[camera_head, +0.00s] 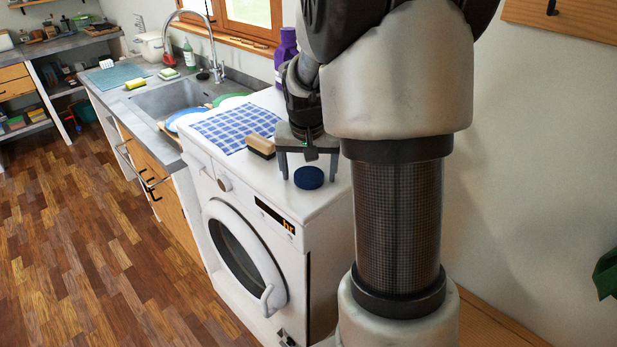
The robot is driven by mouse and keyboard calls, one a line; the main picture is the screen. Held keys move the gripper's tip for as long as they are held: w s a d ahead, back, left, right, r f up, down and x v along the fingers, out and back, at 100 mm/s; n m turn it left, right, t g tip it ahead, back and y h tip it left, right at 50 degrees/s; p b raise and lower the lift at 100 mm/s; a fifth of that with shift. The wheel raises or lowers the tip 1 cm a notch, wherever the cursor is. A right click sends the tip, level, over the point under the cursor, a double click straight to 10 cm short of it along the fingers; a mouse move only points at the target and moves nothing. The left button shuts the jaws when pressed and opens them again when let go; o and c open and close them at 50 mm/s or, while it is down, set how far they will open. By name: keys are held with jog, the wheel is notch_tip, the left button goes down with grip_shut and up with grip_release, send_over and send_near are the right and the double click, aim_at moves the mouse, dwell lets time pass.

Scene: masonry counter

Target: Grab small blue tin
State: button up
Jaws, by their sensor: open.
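The small blue tin (308,178) is round and dark blue. It sits on the white top of the washing machine (333,194), near its front right corner. My gripper (309,174) is open and points down, with one finger to the left and one to the right. It is above or just behind the tin in this view; I cannot tell the exact height gap. Nothing shows between the fingers except the tin's area below them.
A wooden brush (261,146) lies just left of my gripper. A blue checked cloth (236,128) lies further left, with plates (186,121) beyond it. A purple bottle (287,50) stands behind. A sink (172,98) with a tap is at the left. The wooden floor is clear.

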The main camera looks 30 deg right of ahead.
jog(key=c, duration=1.4)
jog(key=shift+r, duration=0.15)
